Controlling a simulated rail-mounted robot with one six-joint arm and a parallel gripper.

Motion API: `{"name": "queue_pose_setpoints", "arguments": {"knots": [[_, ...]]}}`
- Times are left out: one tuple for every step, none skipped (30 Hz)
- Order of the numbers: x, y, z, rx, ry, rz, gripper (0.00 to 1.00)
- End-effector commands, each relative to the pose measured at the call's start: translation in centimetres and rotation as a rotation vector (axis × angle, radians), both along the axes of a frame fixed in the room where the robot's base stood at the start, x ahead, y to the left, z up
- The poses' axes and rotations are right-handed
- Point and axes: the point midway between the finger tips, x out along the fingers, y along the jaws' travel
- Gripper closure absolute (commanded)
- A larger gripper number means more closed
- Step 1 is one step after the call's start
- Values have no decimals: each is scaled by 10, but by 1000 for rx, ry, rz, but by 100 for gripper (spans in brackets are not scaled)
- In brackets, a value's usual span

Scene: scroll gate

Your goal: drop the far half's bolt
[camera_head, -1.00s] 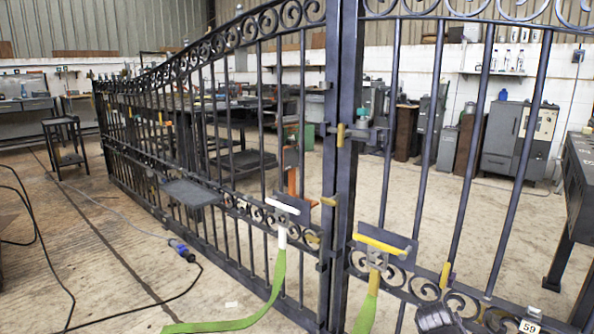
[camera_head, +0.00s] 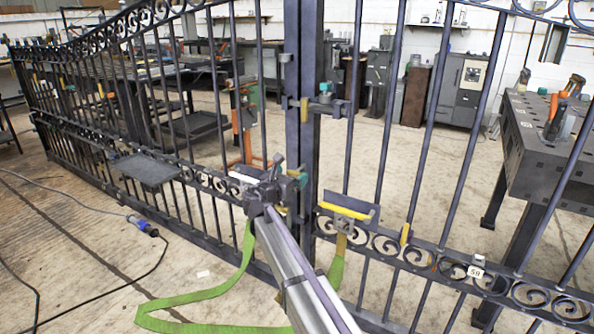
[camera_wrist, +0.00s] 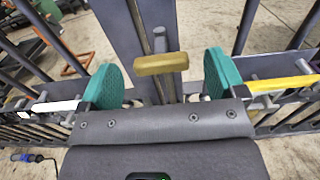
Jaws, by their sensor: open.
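The dark iron gate shows in the head view, its halves meeting at the thick upright stile (camera_head: 305,60). In the wrist view a vertical rod runs along the stile (camera_wrist: 137,25), with a tan block handle (camera_wrist: 161,63) across it. My gripper (camera_head: 279,172) is at mid-rail height in front of the stile. In the wrist view its green pads (camera_wrist: 163,80) are apart, and the tan handle appears between and just beyond them. I cannot tell whether the pads reach around it. My gripper hides this handle in the head view. Another yellowish piece (camera_head: 304,110) is higher on the stile.
A white bar handle (camera_wrist: 55,105) lies left of my gripper and a yellow bar handle (camera_head: 345,213) right of it. A green strap (camera_head: 215,325) trails on the floor. A grey plate (camera_head: 145,170) juts from the left half. A dark table (camera_head: 530,140) stands behind at right.

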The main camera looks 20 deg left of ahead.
Motion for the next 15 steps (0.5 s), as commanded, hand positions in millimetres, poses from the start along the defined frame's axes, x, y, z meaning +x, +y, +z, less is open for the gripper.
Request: {"name": "queue_pose_setpoints", "arguments": {"knots": [[14, -1, 0, 0, 0, -2, 11], [21, -3, 0, 1, 0, -2, 11], [28, -4, 0, 1, 0, -1, 11], [33, -5, 0, 1, 0, -1, 11], [37, -6, 0, 1, 0, -2, 11], [42, -7, 0, 1, 0, -2, 11], [45, -8, 0, 1, 0, -1, 11], [47, -9, 0, 1, 1, -1, 11], [48, -9, 0, 1, 1, -1, 11], [49, -9, 0, 1, 1, 0, 11], [49, -9, 0, 2, 1, 0, 11], [49, -10, 0, 2, 1, 0, 11], [49, -10, 0, 2, 1, 0, 11], [49, -10, 0, 2, 1, 0, 11], [49, -10, 0, 2, 1, 0, 11]]}}
